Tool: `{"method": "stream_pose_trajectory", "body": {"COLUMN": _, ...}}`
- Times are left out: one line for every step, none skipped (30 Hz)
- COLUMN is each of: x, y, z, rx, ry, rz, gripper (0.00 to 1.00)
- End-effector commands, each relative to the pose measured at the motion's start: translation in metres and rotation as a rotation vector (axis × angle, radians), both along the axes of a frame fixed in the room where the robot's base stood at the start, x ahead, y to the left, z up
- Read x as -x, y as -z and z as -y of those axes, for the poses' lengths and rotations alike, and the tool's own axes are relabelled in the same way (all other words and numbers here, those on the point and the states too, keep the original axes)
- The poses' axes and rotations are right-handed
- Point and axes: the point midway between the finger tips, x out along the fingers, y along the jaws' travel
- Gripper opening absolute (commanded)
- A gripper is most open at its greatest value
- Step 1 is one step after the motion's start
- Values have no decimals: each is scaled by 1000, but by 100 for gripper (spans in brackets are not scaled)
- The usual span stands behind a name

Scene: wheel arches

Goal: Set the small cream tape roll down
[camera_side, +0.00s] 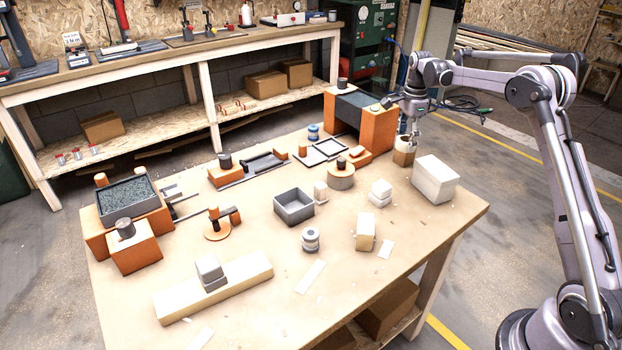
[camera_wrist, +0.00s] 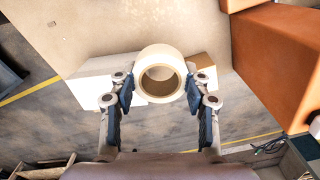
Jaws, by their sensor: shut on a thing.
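The small cream tape roll (camera_wrist: 160,52) is held between the two fingertips of my gripper (camera_wrist: 160,92), with its open hole facing the wrist camera. In the side view my gripper (camera_side: 407,137) points down at the back right of the table, and the tape roll (camera_side: 403,155) shows as a small cream and brown shape below it. The roll is just right of the large orange and grey block. I cannot tell from these views whether its underside touches the table.
A white box (camera_side: 435,180) stands to the right of the roll near the table edge. The orange block (camera_side: 378,130) is close on the left. A round tan piece (camera_side: 341,178), a grey open bin (camera_side: 294,207) and small white blocks (camera_side: 381,190) stand further in.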

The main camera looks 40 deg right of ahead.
Motion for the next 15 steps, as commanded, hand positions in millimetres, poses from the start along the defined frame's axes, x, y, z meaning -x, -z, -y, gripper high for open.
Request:
{"method": "stream_pose_trajectory", "body": {"x": 15, "y": -4, "z": 4, "rx": 0, "ry": 11, "rz": 0, "gripper": 18}}
{"method": "stream_pose_trajectory", "body": {"x": 24, "y": -5, "z": 6, "rx": 0, "ry": 17, "rz": 0, "gripper": 18}}
{"method": "stream_pose_trajectory", "body": {"x": 36, "y": -7, "z": 7, "rx": 0, "ry": 24, "rz": 0, "gripper": 18}}
{"method": "stream_pose_trajectory", "body": {"x": 44, "y": -9, "z": 8, "rx": 0, "ry": 30, "rz": 0, "gripper": 18}}
{"method": "stream_pose_trajectory", "body": {"x": 54, "y": -10, "z": 9, "rx": 0, "ry": 35, "rz": 0, "gripper": 18}}
{"method": "stream_pose_trajectory", "body": {"x": 66, "y": -11, "z": 10, "rx": 0, "ry": 41, "rz": 0, "gripper": 18}}
{"method": "stream_pose_trajectory", "body": {"x": 75, "y": -12, "z": 10, "rx": 0, "ry": 46, "rz": 0, "gripper": 18}}
{"method": "stream_pose_trajectory", "body": {"x": 85, "y": -13, "z": 10, "rx": 0, "ry": 51, "rz": 1, "gripper": 18}}
{"method": "stream_pose_trajectory", "body": {"x": 98, "y": -14, "z": 9, "rx": 0, "ry": 58, "rz": 1, "gripper": 18}}
{"method": "stream_pose_trajectory", "body": {"x": 107, "y": -14, "z": 9, "rx": 0, "ry": 63, "rz": 1, "gripper": 18}}
{"method": "stream_pose_trajectory", "body": {"x": 117, "y": -14, "z": 8, "rx": 0, "ry": 69, "rz": 1, "gripper": 18}}
{"method": "stream_pose_trajectory", "body": {"x": 130, "y": -14, "z": 7, "rx": 0, "ry": 76, "rz": 1, "gripper": 18}}
{"method": "stream_pose_trajectory", "body": {"x": 140, "y": -14, "z": 5, "rx": 0, "ry": 81, "rz": 1, "gripper": 18}}
{"method": "stream_pose_trajectory", "body": {"x": 150, "y": -14, "z": 4, "rx": 0, "ry": 86, "rz": 1, "gripper": 18}}
{"method": "stream_pose_trajectory", "body": {"x": 164, "y": -13, "z": 1, "rx": 0, "ry": 92, "rz": 1, "gripper": 18}}
